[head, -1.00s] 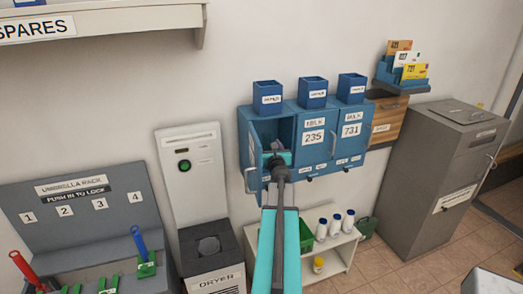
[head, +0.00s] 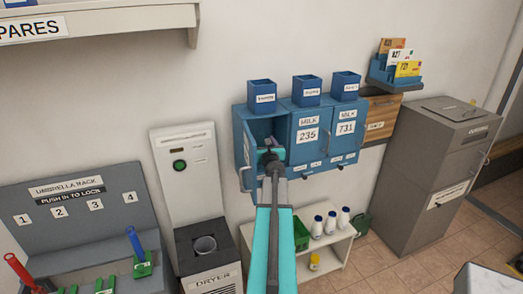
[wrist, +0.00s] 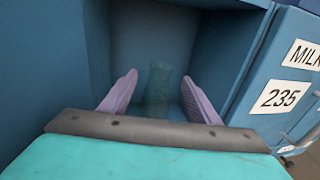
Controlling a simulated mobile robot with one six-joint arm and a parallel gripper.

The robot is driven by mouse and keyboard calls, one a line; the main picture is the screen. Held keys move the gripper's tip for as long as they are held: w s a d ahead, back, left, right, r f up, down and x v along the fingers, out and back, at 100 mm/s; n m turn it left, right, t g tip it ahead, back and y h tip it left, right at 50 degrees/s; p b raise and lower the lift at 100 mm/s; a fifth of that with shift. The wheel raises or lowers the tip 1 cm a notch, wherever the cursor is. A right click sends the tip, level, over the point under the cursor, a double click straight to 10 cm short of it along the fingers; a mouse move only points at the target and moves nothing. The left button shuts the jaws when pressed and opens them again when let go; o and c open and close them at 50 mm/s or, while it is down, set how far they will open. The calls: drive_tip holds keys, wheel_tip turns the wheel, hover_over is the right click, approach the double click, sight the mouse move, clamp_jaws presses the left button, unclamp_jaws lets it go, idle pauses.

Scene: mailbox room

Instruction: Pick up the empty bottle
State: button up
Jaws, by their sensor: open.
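The empty bottle (wrist: 158,84) is a faint, see-through greenish shape standing at the back of an open blue milk compartment (wrist: 185,25). In the wrist view it lies beyond and between the two purple fingers of my gripper (wrist: 160,88). My gripper is open, with a finger to either side of the bottle's line and no visible contact. In the head view my gripper (head: 270,155) is at the mouth of the left open compartment (head: 262,128), and my arm hides the bottle there.
Closed milk doors 235 (head: 308,135) and 731 (head: 346,128) are right of the opening. The open door (head: 243,150) hangs at its left. Blue cups (head: 306,90) stand on top. A white shelf (head: 330,255) with white bottles (head: 331,222) is below.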

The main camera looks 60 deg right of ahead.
sight(262, 138)
drive_tip(key=shift+d, duration=0.1)
drive_tip(key=shift+p+x, duration=0.75)
drive_tip(key=shift+x, duration=1.75)
clamp_jaws()
